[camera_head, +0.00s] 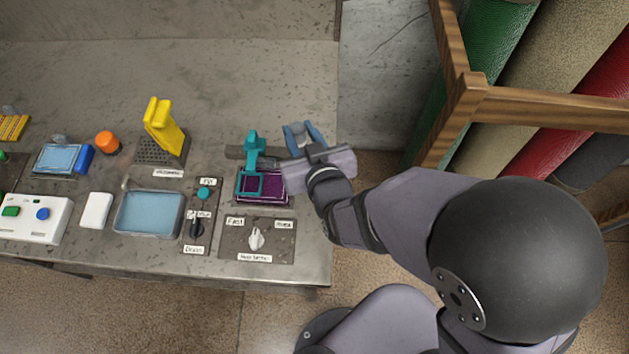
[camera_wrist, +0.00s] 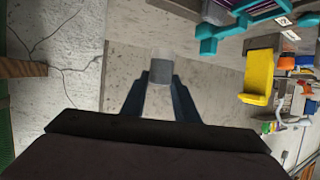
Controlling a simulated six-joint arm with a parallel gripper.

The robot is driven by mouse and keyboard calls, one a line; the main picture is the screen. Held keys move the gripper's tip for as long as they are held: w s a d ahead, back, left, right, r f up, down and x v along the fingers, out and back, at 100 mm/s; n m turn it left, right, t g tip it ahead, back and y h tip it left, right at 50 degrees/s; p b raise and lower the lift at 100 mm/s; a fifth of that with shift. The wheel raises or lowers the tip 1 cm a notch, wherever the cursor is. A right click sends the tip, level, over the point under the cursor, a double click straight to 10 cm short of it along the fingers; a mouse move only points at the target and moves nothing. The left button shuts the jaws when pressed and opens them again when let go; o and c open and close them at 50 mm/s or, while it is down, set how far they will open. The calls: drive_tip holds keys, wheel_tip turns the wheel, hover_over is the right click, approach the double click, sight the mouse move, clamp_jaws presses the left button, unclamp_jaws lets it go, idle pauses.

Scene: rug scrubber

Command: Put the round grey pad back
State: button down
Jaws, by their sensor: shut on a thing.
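My gripper (camera_head: 298,127) is at the right end of the bench in the head view, beside and above the teal clamp. In the wrist view my gripper (camera_wrist: 160,80) is shut on a small grey piece with a pale upper part, apparently the round grey pad (camera_wrist: 159,66). It is held between the blue fingertips, with bare bench behind it. Its round outline cannot be made out, and in the head view it is hard to tell from the fingers and bench. No separate round grey pad shows elsewhere.
The teal clamp (camera_head: 253,146) stands over a purple tray (camera_head: 263,199), left of my gripper. A yellow piece (camera_head: 160,124) rises from a dark perforated plate (camera_head: 150,153). A blue basin (camera_head: 148,212) and control panels line the front. The bench's back (camera_head: 220,70) is clear.

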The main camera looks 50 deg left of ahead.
drive_tip(key=w+d+m+t+h+b, duration=0.1)
drive_tip(key=w+d, duration=0.4)
drive_tip(key=w, duration=0.5)
drive_tip(key=w+d+m+t, duration=0.1)
drive_tip(key=w+d, duration=0.3)
drive_tip(key=w, duration=0.7)
drive_tip(key=s+n+g, duration=1.3)
drive_tip(key=s+g, duration=0.1)
drive_tip(key=s, duration=0.9)
drive_tip(key=shift+w+d+f, duration=0.1)
drive_tip(key=shift+w+f, duration=0.05)
drive_tip(key=shift+f, duration=2.55)
drive_tip(key=shift+w+f, duration=0.1)
drive_tip(key=shift+f, duration=2.6)
drive_tip(key=shift+f, duration=0.15)
drive_tip(key=c, duration=1.4)
unclamp_jaws()
